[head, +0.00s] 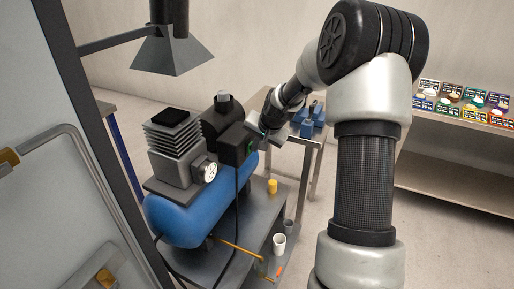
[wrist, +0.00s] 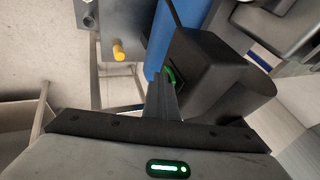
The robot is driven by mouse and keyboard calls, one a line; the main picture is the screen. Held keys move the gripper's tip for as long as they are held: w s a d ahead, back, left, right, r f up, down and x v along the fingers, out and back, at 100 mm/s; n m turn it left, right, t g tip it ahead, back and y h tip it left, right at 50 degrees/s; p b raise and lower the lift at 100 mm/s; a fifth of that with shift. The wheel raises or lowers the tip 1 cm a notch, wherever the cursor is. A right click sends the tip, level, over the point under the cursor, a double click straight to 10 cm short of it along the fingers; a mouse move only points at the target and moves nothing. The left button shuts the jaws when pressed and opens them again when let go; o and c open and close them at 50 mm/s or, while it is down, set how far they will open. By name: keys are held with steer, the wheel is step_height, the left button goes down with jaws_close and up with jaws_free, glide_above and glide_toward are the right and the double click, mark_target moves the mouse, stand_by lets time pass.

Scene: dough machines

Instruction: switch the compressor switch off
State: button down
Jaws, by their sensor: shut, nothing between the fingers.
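The compressor has a blue tank (head: 190,214), a grey finned pump head (head: 172,150) and a black motor (head: 222,118). A black box (head: 233,143) sits on its right side with a green switch (head: 250,147). The green switch also shows in the wrist view (wrist: 170,75), partly hidden behind the fingertips. My gripper (head: 258,133) is right at the box's side. In the wrist view its fingers (wrist: 162,82) are together, empty, and point at the green switch. I cannot tell whether they touch it or which way it is set.
The compressor stands on a grey cart (head: 262,220) with a yellow cap (head: 272,186) and a white cup (head: 279,244). A table with blue items (head: 307,125) is behind my gripper. A shelf with colourful packets (head: 470,100) stands right. A glass panel edge is at left.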

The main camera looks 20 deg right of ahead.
steer(key=shift+a+p, duration=0.1)
steer(key=shift+p, duration=0.3)
steer(key=shift+w+r+p, duration=0.1)
steer(key=shift+r+p, duration=0.3)
steer(key=shift+r, duration=0.4)
